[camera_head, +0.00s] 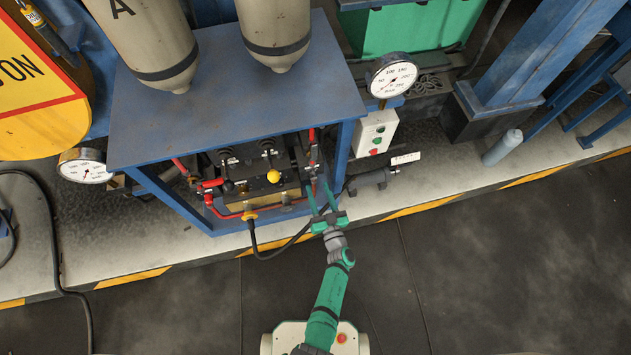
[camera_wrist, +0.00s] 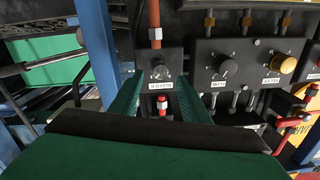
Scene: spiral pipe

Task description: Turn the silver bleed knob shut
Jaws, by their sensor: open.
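The bleed knob (camera_wrist: 160,71) is a small grey round knob on a dark panel in the wrist view, with a small white label (camera_wrist: 160,85) below it that seems to read BLEED. My gripper (camera_wrist: 158,88) is open, with its two green fingers pointing at the panel, one on each side of the knob's column. I cannot tell whether the fingertips touch the knob. In the head view my gripper (camera_head: 320,188) reaches under the right front corner of the blue table, and the knob is too small to make out.
Right of the bleed knob are a dark knob (camera_wrist: 228,68) and a yellow knob (camera_wrist: 283,63). A red-tipped fitting (camera_wrist: 161,105) sits just below it, between the fingers, and a red pipe (camera_wrist: 154,20) above. The blue tabletop (camera_head: 215,110) overhangs the panel.

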